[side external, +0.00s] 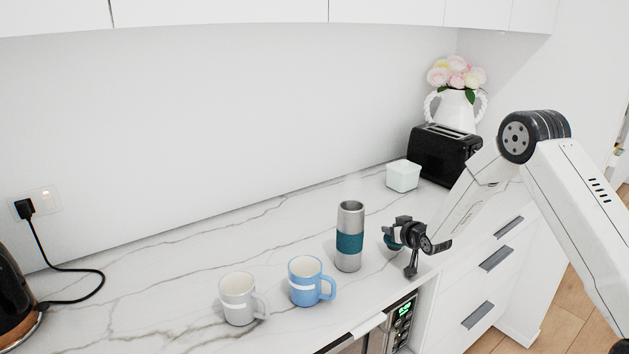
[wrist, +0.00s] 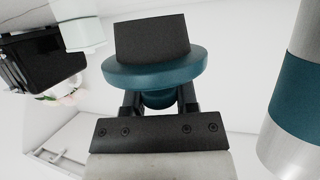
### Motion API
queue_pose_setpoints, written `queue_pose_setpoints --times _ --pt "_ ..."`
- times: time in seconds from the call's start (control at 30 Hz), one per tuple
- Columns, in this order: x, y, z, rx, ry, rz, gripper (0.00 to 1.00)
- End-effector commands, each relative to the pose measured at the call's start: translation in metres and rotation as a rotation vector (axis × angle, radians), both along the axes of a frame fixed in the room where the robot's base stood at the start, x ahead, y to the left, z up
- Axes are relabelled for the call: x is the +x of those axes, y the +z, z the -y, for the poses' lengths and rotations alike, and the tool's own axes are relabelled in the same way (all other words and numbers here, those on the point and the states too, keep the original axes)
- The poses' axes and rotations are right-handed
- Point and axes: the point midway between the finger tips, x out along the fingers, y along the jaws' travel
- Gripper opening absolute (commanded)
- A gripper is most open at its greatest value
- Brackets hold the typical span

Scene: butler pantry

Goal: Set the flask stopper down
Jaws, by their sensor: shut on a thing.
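The flask (side external: 348,255) is a steel cylinder with a teal band, standing upright and open at the top on the counter; it also shows at the right edge of the wrist view (wrist: 296,95). My gripper (side external: 398,238) is to the right of the flask, low over the counter near its front edge. It is shut on the stopper (wrist: 155,72), a teal disc with a dark block on one side. In the side view the stopper (side external: 391,242) is partly hidden by the gripper. I cannot tell whether the stopper touches the counter.
A blue mug (side external: 304,271) and a grey mug (side external: 237,300) stand left of the flask. A small pale box (side external: 403,176), a black toaster (side external: 443,155) and a white flower vase (side external: 456,108) stand at the back right. A kettle (side external: 12,300) is at far left. The marble counter behind the mugs is clear.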

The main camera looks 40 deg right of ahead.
Motion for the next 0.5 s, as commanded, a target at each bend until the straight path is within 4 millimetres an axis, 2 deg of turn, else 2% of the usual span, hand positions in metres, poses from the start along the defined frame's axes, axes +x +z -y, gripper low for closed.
queue_pose_setpoints --times 0.2,0.4,0.43,0.5 --pt "-0.0008 -0.0091 -0.0003 0.001 0.0 -0.003 0.0" --pt "-0.0003 -0.0101 -0.0002 -0.002 0.001 0.0 0.0" --pt "-0.0003 -0.0101 -0.0002 -0.002 0.001 0.0 0.43" --pt "-0.0001 -0.0099 -0.0001 -0.002 0.001 0.0 0.66"
